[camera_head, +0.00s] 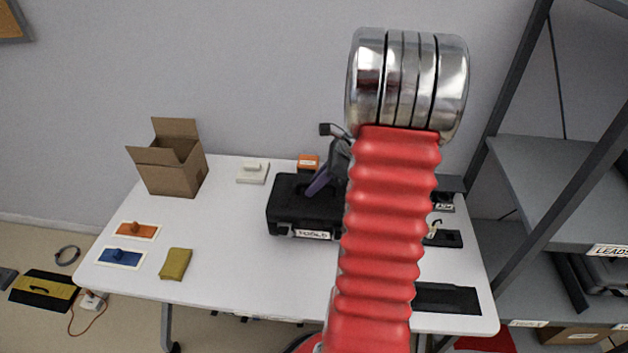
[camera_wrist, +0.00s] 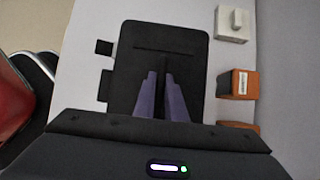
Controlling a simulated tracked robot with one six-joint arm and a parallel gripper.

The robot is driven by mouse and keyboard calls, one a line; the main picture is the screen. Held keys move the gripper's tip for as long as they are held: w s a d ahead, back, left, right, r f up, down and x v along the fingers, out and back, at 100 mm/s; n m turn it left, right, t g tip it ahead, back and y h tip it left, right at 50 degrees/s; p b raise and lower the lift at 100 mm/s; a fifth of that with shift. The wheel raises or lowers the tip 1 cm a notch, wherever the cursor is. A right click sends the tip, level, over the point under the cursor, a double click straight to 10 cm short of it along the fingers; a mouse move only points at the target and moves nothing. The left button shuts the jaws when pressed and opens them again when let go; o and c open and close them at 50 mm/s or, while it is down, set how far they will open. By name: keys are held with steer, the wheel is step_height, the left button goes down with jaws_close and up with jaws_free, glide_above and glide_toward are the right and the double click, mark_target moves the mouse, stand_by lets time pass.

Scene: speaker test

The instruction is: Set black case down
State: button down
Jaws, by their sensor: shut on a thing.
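The black case (camera_head: 288,207) is at the middle of the white table, with a pale label on its front side. It looks level, and I cannot tell whether it rests on the table or hangs just above it. My gripper (camera_head: 315,188) reaches down onto its top with purple fingers. In the wrist view the case (camera_wrist: 190,50) lies under my gripper (camera_wrist: 161,80), whose fingers are close together and shut on it. The gripped part is hard to see. My red arm hides the case's right part in the head view.
An open cardboard box (camera_head: 172,170) stands at the back left. A white block (camera_head: 253,173) and an orange box (camera_head: 308,163) are behind the case. Table front centre is clear. Grey shelves (camera_head: 550,180) stand right.

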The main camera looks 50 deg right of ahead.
mark_target(315, 195)
steer(key=shift+r, duration=0.1)
steer(key=shift+f, duration=1.85)
steer(key=c, duration=1.8)
jaws_free()
steer(key=shift+f, duration=0.1)
steer(key=v, duration=1.2)
